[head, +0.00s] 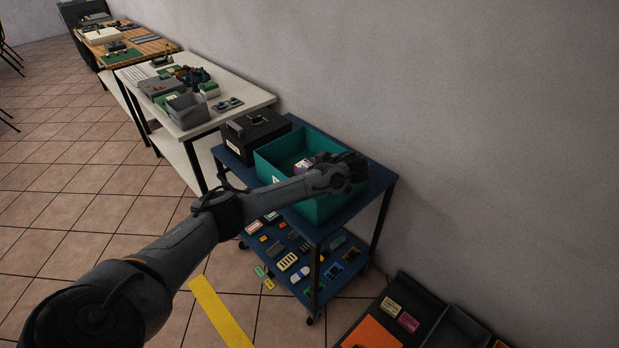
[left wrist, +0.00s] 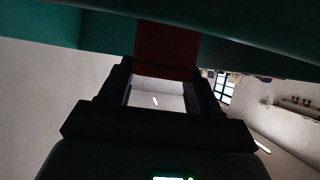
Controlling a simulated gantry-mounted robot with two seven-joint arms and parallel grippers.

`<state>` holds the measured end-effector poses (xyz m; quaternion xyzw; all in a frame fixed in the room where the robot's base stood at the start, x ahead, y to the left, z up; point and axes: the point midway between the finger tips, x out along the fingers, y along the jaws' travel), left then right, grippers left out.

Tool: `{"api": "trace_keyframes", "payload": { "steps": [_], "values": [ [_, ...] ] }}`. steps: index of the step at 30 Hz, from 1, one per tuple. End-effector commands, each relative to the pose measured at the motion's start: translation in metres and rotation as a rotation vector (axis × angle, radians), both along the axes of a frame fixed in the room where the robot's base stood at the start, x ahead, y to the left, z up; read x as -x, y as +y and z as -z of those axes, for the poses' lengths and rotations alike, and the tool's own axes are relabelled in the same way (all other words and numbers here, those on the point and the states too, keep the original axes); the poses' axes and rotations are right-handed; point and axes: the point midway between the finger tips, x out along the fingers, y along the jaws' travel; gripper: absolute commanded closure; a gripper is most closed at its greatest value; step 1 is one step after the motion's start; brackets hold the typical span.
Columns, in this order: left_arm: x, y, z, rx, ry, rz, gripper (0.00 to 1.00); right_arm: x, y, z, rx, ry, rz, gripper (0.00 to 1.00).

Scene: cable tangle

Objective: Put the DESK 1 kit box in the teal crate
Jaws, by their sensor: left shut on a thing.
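The teal crate (head: 272,172) stands open on top of the blue cart. My left gripper (head: 344,172) is over the crate's right part, and my forearm crosses above its front wall. In the left wrist view the left gripper (left wrist: 162,78) is shut on a dark red box (left wrist: 167,45), with teal crate wall (left wrist: 75,25) close around it. A small box with a pale and reddish face (head: 303,164) shows inside the crate's outline, partly behind my arm. Its lettering is too small to read, so I cannot confirm DESK 1. Whether it touches the crate floor is hidden. My right gripper is out of view.
A black case (head: 252,137) sits beside the crate on the blue cart (head: 378,186). The cart's lower shelf holds several small parts. A white table (head: 240,92) with bins stands behind, against the wall. A dark tray (head: 455,328) is at lower right.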

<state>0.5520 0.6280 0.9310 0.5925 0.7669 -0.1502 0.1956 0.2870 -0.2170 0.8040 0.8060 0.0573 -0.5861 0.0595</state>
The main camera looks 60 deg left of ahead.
Motion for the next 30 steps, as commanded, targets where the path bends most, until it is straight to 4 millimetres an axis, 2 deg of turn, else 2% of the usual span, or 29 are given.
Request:
{"api": "trace_keyframes", "payload": {
  "steps": [9,18,30],
  "values": [
    [0.0,-0.001,0.036,0.001,0.0,0.0,0.78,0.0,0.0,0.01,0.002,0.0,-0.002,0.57],
    [0.0,0.0,0.037,0.0,-0.001,0.0,0.78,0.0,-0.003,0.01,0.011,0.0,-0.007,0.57],
    [0.0,0.0,0.049,0.0,0.002,0.0,0.78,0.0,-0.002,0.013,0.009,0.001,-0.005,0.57]
  ]
}}
